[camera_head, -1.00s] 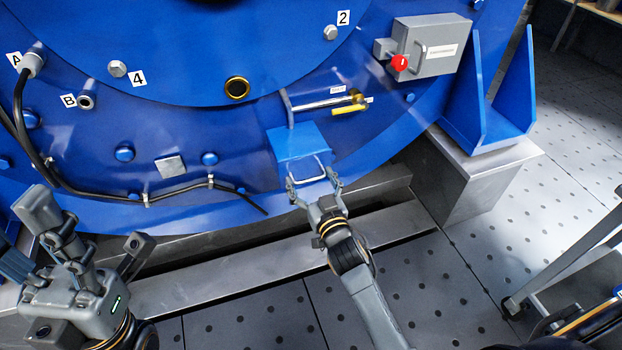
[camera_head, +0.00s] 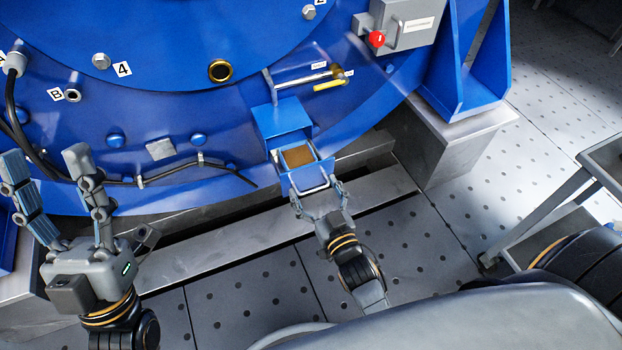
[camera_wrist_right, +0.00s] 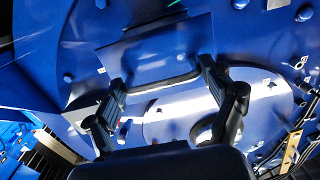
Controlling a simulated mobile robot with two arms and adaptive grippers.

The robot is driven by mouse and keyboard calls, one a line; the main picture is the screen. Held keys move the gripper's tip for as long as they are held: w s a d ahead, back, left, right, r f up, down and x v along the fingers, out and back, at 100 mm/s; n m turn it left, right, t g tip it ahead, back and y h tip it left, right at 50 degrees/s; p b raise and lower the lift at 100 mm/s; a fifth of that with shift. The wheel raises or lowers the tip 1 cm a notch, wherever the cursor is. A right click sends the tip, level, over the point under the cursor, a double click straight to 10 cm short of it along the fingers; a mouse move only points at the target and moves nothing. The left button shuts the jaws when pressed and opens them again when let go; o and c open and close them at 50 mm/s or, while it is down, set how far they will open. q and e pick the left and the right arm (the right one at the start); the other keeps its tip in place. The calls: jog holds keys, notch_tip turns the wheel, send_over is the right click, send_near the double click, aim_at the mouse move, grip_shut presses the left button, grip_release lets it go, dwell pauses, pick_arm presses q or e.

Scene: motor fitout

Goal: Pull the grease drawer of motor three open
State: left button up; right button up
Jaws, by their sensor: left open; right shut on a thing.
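The blue motor (camera_head: 180,60) fills the back of the head view. Its grease drawer (camera_head: 299,171) stands pulled out of the blue drawer housing (camera_head: 283,119), and brown grease (camera_head: 298,157) shows inside. My right gripper (camera_head: 318,199) is shut on the drawer's handle (camera_head: 312,186). The right wrist view shows its two fingers at the ends of the handle bar (camera_wrist_right: 160,84). My left gripper (camera_head: 50,195) is open and empty at the lower left, away from the drawer.
A grey box with a red knob (camera_head: 377,39) is on the motor's upper right. A yellow-handled valve (camera_head: 328,85) sits above the drawer. A black cable (camera_head: 190,164) runs to the left. A metal cart (camera_head: 560,195) stands at the right. The perforated floor in front is clear.

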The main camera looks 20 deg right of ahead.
jog(key=shift+d, duration=0.15)
jog(key=o, duration=1.4)
jog(key=shift+c, duration=0.2)
jog(key=shift+s, duration=0.1)
jog(key=s, duration=1.1)
jog(key=shift+s+d, duration=0.2)
jog(key=shift+s, duration=0.2)
